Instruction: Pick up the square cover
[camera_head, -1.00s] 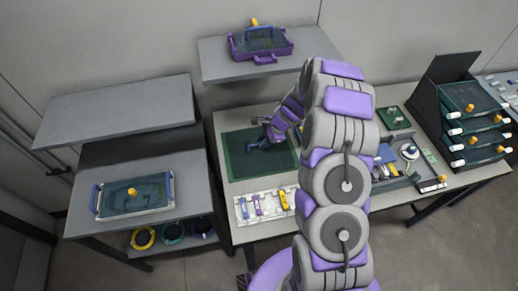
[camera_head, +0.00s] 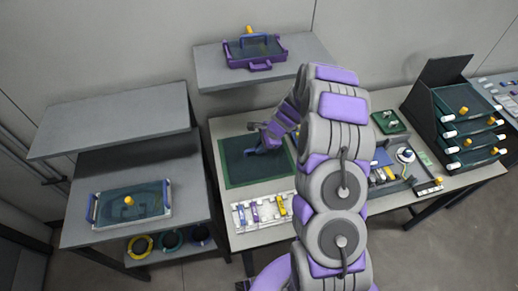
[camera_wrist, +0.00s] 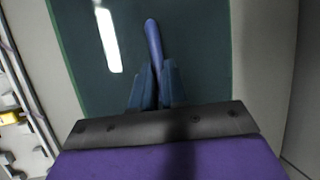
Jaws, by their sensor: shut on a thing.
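My gripper (camera_head: 258,145) is low over the dark green mat (camera_head: 235,175) on the middle table. In the wrist view my gripper (camera_wrist: 156,95) is shut on a slim blue rod-like piece (camera_wrist: 152,38), which sticks out past the fingertips over the mat (camera_wrist: 195,40). I cannot tell whether this piece belongs to a square cover. A clear, roughly square cover with a yellow knob (camera_head: 131,201) lies on a tray on the left bench, apart from my gripper. A purple case (camera_head: 235,60) with a yellow knob and a blue handle stands on the back shelf.
A white rack (camera_head: 262,212) with small coloured tools lies in front of the mat. A rack of stacked trays (camera_head: 466,120) stands at the right. Cable coils (camera_head: 139,244) sit under the left bench. The upper left shelf (camera_head: 115,120) is bare.

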